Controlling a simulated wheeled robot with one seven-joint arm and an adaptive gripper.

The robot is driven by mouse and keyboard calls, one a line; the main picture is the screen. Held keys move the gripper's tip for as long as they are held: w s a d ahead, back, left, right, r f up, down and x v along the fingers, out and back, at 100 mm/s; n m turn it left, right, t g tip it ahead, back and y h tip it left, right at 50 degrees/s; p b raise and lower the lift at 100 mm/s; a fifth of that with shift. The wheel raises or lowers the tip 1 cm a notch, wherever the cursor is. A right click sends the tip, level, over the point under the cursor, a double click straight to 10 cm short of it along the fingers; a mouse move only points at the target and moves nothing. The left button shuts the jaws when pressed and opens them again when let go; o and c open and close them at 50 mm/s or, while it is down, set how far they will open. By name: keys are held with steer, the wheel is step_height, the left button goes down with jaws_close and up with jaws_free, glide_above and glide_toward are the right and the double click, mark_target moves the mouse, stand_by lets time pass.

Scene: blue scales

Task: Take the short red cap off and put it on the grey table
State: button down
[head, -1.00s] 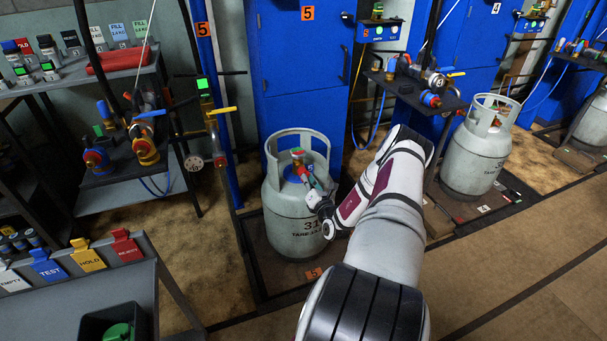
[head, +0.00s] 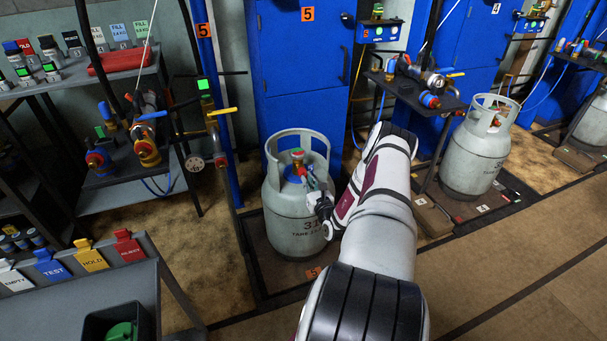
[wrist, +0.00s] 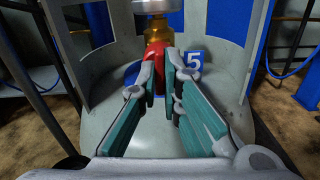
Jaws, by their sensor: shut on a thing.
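The short red cap (wrist: 155,57) is on the side of the brass valve (wrist: 153,30) of the near grey cylinder in the wrist view. My gripper (wrist: 161,72) has its fingers closed on the cap and partly hides it. In the head view my gripper (head: 312,184) reaches into the collar opening of the cylinder (head: 288,218) from the front right. The cap is mostly hidden there, and whether it is still seated on the valve I cannot tell. A grey table (head: 50,314) stands at the lower left.
The table carries a black bin (head: 92,326) with a green thing inside, and coloured tags along its back edge. The cylinder's collar (head: 319,140) surrounds the valve. A blue cabinet (head: 300,75) stands behind. Hoses and valves hang at left. Open floor lies between table and cylinder.

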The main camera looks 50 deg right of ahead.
steer(key=shift+s+n, duration=0.1)
steer(key=shift+n, duration=1.7)
steer(key=shift+n, duration=1.7)
steer(key=n, duration=0.3)
steer(key=shift+n, duration=0.3)
steer(key=n, duration=0.2)
steer(key=shift+n, duration=0.4)
steer(key=shift+s, duration=0.1)
